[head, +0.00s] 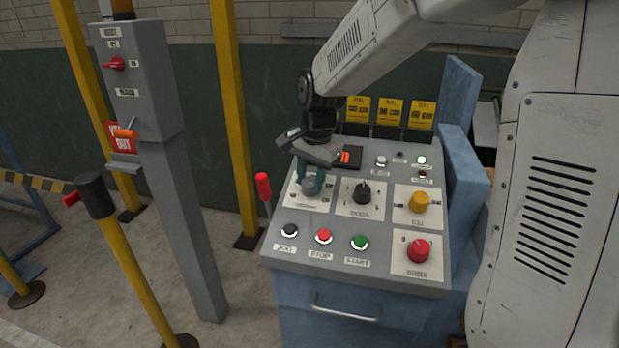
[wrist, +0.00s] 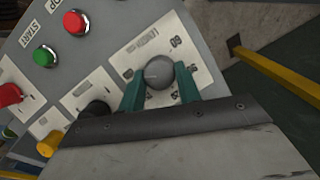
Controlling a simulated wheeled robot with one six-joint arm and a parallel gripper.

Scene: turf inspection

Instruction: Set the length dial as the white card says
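A grey round dial (wrist: 159,75) sits on a white plate (wrist: 150,42) with printed numbers around it. In the head view this dial (head: 312,189) is at the left of the sloping console. Its label is too small to read, and its pointer setting is not clear. My gripper (wrist: 160,70) has its two teal fingers on either side of the dial, and the dial fills the gap between them. In the head view my gripper (head: 311,180) reaches down onto the dial from above. I cannot make out a white card with a readable setting.
On the console are a black knob (head: 362,193), a yellow knob (head: 418,202), a red knob (head: 418,250) and several push buttons. Yellow cards (head: 390,113) stand at its back. A red-tipped lever (head: 263,187) rises at its left. A grey switch post (head: 165,160) stands further left.

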